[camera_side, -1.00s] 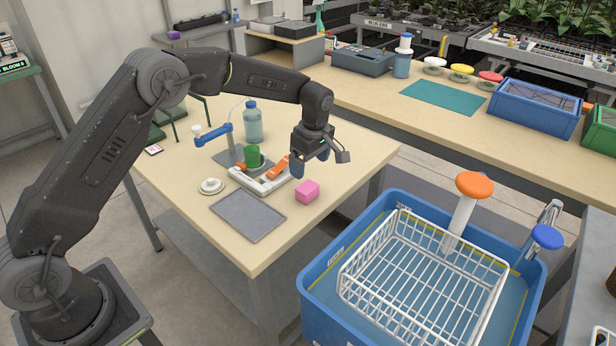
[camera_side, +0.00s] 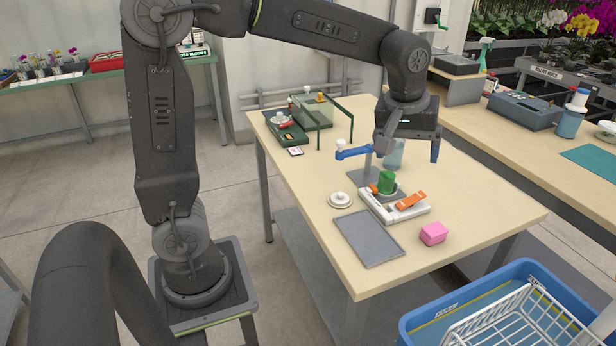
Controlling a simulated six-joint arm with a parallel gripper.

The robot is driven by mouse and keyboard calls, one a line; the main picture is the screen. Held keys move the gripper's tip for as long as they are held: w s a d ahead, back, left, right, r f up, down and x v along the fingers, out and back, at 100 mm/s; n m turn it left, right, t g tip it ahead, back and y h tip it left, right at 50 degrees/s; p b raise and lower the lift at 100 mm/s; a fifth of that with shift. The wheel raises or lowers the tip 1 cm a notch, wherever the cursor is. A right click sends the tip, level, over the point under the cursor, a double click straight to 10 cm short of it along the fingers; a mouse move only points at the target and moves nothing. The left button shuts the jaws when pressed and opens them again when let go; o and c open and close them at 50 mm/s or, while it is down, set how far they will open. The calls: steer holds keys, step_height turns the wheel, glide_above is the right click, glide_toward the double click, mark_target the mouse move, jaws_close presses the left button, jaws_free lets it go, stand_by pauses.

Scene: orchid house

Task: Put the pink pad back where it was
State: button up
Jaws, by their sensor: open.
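The pink pad (camera_side: 433,233), a small pink block, lies on the light wooden table (camera_side: 470,270) near its front right edge. It is to the right of a flat grey tray (camera_side: 369,238) and in front of a white holder with orange parts (camera_side: 397,207). My gripper (camera_side: 408,152) is open and empty. It is raised above the back part of the table, behind and above the pad and well apart from it.
A blue tub (camera_side: 430,322) with a white wire basket (camera_side: 520,325) is at the front right.

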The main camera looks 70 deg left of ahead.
steer(key=s+f+m+t, duration=0.1)
steer(key=s+m, duration=0.8)
steer(key=s, duration=1)
steer(key=shift+s+d+t+h, duration=0.15)
steer(key=shift+d+t+h, duration=0.15)
steer(key=shift+t, duration=0.6)
